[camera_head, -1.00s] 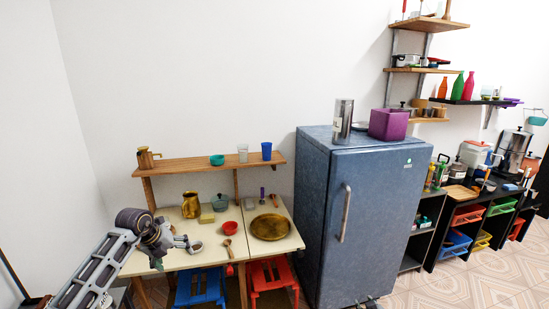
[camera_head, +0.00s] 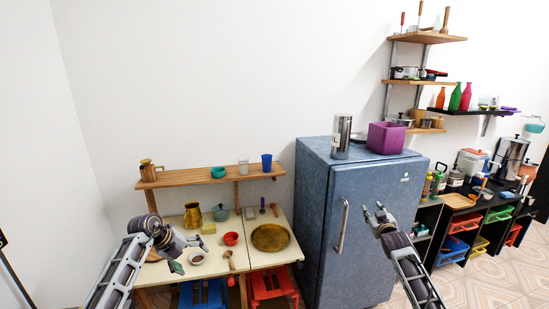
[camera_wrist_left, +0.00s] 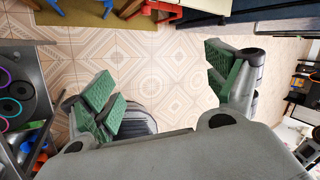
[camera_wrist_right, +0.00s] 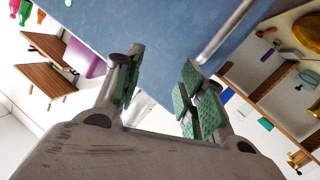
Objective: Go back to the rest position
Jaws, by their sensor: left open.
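My left gripper (camera_head: 190,254) is open and empty, in front of the left part of the cream table in the head view. In the left wrist view its green-padded fingers (camera_wrist_left: 162,88) stand wide apart over bare tiled floor. My right gripper (camera_head: 374,210) is in front of the blue fridge in the head view. In the right wrist view its fingers (camera_wrist_right: 160,85) are apart with nothing between them, and the fridge front lies beyond.
The blue fridge (camera_head: 372,190) with its vertical handle (camera_head: 342,225) stands in the middle. The table (camera_head: 215,262) holds a brass jug (camera_head: 193,215), a red bowl (camera_head: 231,239) and a round brass tray (camera_head: 270,238). Blue and red stools (camera_head: 268,288) are below. A wall shelf (camera_head: 210,177) hangs above.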

